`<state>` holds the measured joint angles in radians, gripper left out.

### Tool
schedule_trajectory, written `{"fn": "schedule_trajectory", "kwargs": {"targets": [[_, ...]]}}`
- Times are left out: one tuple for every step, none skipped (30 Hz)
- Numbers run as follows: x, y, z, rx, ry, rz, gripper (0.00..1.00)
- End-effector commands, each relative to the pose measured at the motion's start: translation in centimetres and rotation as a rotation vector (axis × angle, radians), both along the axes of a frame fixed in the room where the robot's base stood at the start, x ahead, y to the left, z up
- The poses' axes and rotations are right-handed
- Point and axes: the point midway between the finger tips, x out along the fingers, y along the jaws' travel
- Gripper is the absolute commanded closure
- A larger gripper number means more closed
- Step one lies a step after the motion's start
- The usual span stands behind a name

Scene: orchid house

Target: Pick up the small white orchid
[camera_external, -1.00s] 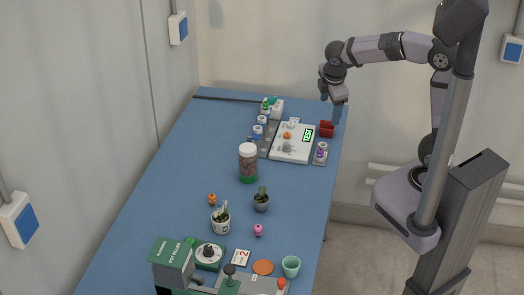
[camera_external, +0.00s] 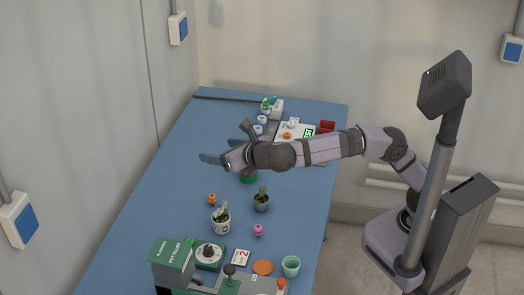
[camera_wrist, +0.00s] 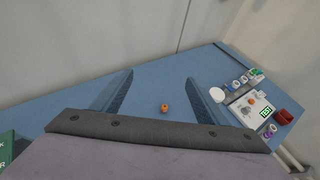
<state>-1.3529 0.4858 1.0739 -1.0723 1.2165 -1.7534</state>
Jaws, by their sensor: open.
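No plant that I can clearly identify as a small white orchid shows. A small white pot with a spiky green and whitish plant (camera_external: 221,220) stands upright mid-table; I cannot tell its kind. A small grey pot with a green plant (camera_external: 261,201) stands to its right. My gripper (camera_external: 226,145) is open and empty above the table, behind these pots in the external view. In the wrist view its two fingers (camera_wrist: 159,88) are spread wide. A small orange figure (camera_wrist: 164,107) shows between them, well below; it also shows in the external view (camera_external: 212,199).
A pink figure (camera_external: 258,230), a green pot filler machine (camera_external: 174,262), a mint cup (camera_external: 291,266) and an orange disc (camera_external: 263,267) are at the near end. A white test device (camera_wrist: 256,108) and red tray (camera_wrist: 284,116) are at the far end. My arm mostly hides a green-based jar (camera_external: 249,179).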

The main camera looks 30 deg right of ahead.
Motion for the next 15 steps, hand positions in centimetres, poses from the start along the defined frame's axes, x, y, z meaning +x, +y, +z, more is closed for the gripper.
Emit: {"fn": "schedule_trajectory", "kwargs": {"targets": [[-0.9,1.0,-0.4,-0.017,-0.020,0.030,0.32],[-0.7,0.7,-0.5,-0.019,-0.018,0.023,0.32],[-0.5,0.6,-0.9,-0.019,-0.017,0.019,0.32],[-0.5,0.6,-1.3,-0.019,-0.017,0.019,0.32],[-0.5,0.6,-1.7,-0.018,-0.016,0.019,0.32],[-0.5,0.6,-2.2,-0.018,-0.016,0.020,0.32],[-0.5,0.5,-2.6,-0.017,-0.015,0.019,0.32],[-0.5,0.5,-2.9,-0.017,-0.015,0.019,0.32],[-0.5,0.5,-3.8,-0.018,-0.014,0.019,0.32],[-0.5,0.5,-4.4,-0.019,-0.015,0.019,0.32],[-0.5,0.5,-4.9,-0.018,-0.014,0.019,0.32],[-0.5,0.5,-5.7,-0.018,-0.013,0.019,0.32],[-0.5,0.5,-6.6,-0.021,-0.013,0.019,0.32],[-0.5,0.5,-7.4,-0.021,-0.013,0.019,0.32],[-0.5,0.5,-8.5,-0.021,-0.012,0.019,0.32]]}}
